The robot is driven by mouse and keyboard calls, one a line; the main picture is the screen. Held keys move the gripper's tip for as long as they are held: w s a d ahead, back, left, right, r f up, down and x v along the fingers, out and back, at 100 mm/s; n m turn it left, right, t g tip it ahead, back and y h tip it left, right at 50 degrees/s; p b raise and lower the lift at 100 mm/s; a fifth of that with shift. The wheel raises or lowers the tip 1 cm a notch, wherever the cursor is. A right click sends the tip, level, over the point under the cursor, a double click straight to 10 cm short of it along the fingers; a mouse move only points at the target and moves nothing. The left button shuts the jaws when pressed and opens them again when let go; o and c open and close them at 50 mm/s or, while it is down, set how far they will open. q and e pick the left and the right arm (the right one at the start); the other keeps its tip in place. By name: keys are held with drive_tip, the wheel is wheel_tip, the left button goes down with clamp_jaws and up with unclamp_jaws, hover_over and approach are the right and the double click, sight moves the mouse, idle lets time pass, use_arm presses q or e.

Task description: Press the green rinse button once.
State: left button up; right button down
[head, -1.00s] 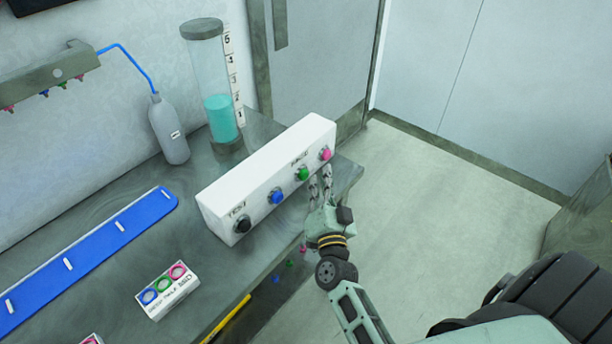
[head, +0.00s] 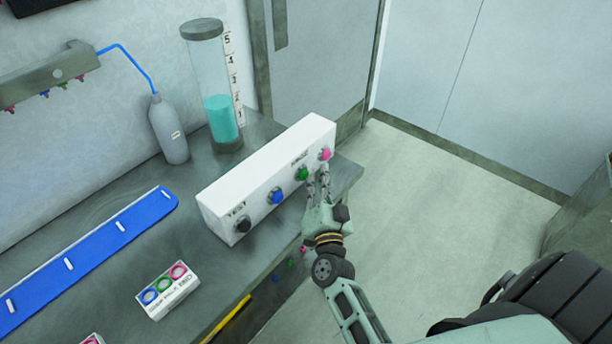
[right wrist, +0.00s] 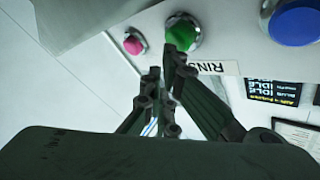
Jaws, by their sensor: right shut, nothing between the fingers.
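The green rinse button (head: 302,174) is on the front of a white button box (head: 262,182), between a blue button (head: 276,196) and a pink button (head: 325,154). My right gripper (head: 317,180) is shut and empty, its fingertips just right of the green button. In the right wrist view the fingertips (right wrist: 166,62) overlap the lower edge of the green button (right wrist: 181,30), beside a label starting "RINS". I cannot tell whether they touch it. My left gripper is not in view.
A black button (head: 243,224) marked TEST is at the box's left end. The box stands on a grey bench, with a clear cylinder (head: 210,75) of teal liquid and a grey bottle (head: 169,130) behind it. Open floor lies to the right.

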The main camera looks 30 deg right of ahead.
drive_tip(key=shift+w+a, duration=0.15)
drive_tip(key=shift+w, duration=0.15)
drive_tip(key=shift+w+a+r, duration=0.15)
drive_tip(key=shift+w+r, duration=0.05)
drive_tip(key=shift+r, duration=0.2)
idle(1.0)
drive_tip(key=shift+s+f+p, duration=0.2)
drive_tip(key=shift+s+p, duration=0.05)
drive_tip(key=shift+p, duration=0.1)
drive_tip(key=shift+s+f, duration=0.1)
drive_tip(key=shift+s, duration=0.05)
drive_tip(key=shift+s+d, duration=0.1)
drive_tip(key=shift+d, duration=0.1)
drive_tip(key=shift+s+d, duration=0.15)
drive_tip(key=shift+s, duration=0.1)
drive_tip(key=s, duration=0.1)
drive_tip(key=s+d, duration=0.1)
drive_tip(key=s+p, duration=0.1)
drive_tip(key=s, duration=0.1)
drive_tip(key=shift+s+d+f, duration=0.1)
drive_tip(key=shift+d, duration=0.3)
drive_tip(key=shift+f, duration=0.1)
idle(0.4)
